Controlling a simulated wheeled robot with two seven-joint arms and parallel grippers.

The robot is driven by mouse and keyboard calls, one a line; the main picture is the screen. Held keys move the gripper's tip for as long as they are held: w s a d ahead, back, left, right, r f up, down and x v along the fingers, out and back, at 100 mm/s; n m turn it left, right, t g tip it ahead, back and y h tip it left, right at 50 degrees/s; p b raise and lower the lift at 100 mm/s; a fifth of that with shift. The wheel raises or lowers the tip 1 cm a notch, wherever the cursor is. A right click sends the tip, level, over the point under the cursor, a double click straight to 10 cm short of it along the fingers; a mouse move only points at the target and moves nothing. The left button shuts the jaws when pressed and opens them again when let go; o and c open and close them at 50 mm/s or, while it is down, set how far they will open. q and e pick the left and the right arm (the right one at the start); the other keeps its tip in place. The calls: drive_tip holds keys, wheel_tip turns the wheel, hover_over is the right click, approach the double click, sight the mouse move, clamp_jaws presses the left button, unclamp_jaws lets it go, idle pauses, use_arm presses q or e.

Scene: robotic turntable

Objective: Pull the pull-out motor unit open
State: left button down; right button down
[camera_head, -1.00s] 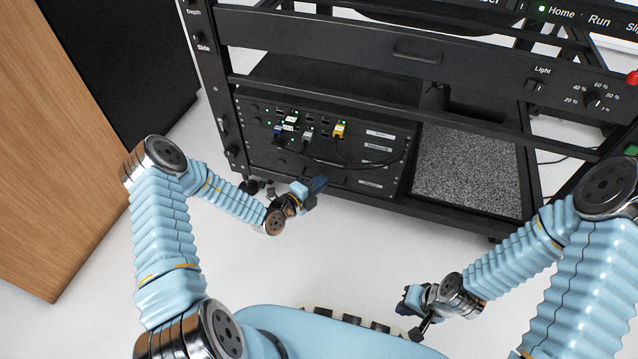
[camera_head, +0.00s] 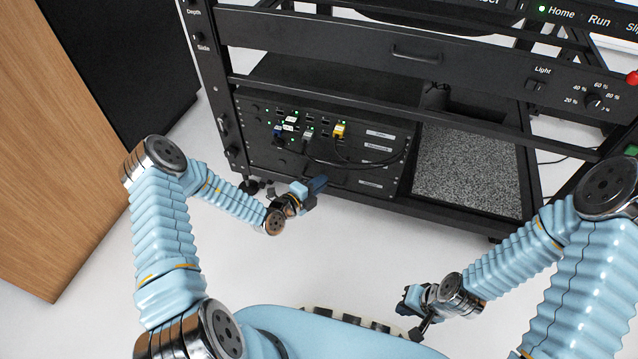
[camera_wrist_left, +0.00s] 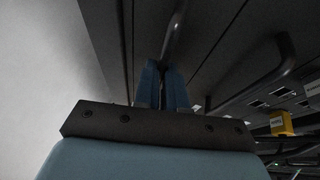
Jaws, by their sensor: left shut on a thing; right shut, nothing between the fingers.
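The pull-out motor unit appears to be the low black front panel (camera_head: 265,155) at the bottom left of the rack, though I cannot tell its exact outline. My left gripper (camera_head: 316,186) is at the lower edge of this front. In the left wrist view its blue fingers (camera_wrist_left: 165,87) are shut on a dark bar handle (camera_wrist_left: 176,35). The fingertips hide part of the handle. My right gripper (camera_head: 407,303) is shut and empty, low in front of my body and away from the rack.
Cables with blue, grey and yellow plugs (camera_head: 339,130) hang across the front above my left gripper. A second handle (camera_wrist_left: 262,78) is beside the held one. An upper drawer has its own handle (camera_head: 417,56). A wooden panel (camera_head: 50,150) stands at left. The white floor before the rack is clear.

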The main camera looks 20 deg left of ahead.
use_arm(q)
drive_tip(key=shift+s, duration=0.1)
drive_tip(key=s+a+p, duration=0.1)
drive_tip(key=s+p, duration=0.7)
drive_tip(key=s, duration=1.9)
drive_tip(key=shift+s, duration=0.1)
drive_tip(key=c, duration=1.2)
unclamp_jaws()
drive_tip(key=shift+s, duration=0.1)
